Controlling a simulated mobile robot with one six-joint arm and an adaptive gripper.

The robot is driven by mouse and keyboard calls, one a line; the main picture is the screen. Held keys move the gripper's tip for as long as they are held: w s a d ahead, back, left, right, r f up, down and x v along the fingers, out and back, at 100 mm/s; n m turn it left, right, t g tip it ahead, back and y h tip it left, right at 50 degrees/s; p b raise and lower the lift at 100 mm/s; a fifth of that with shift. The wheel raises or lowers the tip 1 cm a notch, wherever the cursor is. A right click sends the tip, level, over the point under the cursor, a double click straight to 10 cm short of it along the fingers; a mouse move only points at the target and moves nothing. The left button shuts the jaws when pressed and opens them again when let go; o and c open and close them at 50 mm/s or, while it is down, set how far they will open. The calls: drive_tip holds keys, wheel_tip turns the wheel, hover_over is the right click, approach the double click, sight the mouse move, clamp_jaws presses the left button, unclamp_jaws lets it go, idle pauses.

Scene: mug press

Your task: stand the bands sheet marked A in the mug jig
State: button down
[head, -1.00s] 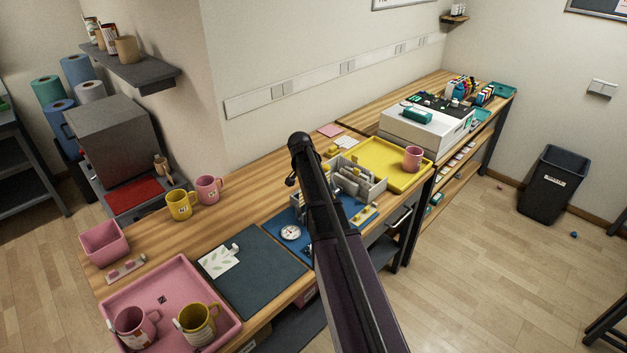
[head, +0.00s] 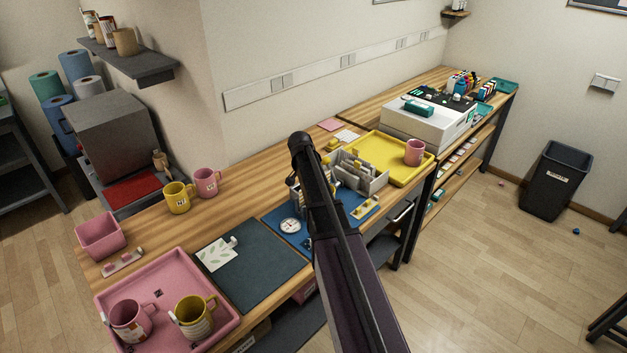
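My dark arm (head: 340,250) reaches up across the middle of the head view, and its far end hides what lies behind it. My gripper cannot be made out there. A grey divided rack (head: 372,185) stands right of the arm, with upright pale sheets and yellow tabs in it; no letter A is readable. A blue board (head: 272,222) with a round white dial (head: 290,226) lies partly behind the arm; the mug jig cannot be told apart there.
A pink tray (head: 165,269) with two mugs is at front left. A yellow mug (head: 177,199) and pink mug (head: 206,182) stand behind the mat. A yellow tray (head: 388,148) holds a pink mug (head: 414,152). A white machine (head: 420,132) is farther right.

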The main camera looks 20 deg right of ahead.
drive_tip(key=c, duration=0.6)
unclamp_jaws()
drive_tip(key=shift+c, duration=0.2)
drive_tip(key=o, duration=0.6)
drive_tip(key=shift+w, duration=0.1)
drive_tip(key=shift+w, duration=0.1)
drive_tip(key=shift+r, duration=0.15)
drive_tip(key=shift+r+p, duration=2.9)
drive_tip(key=shift+p, duration=0.15)
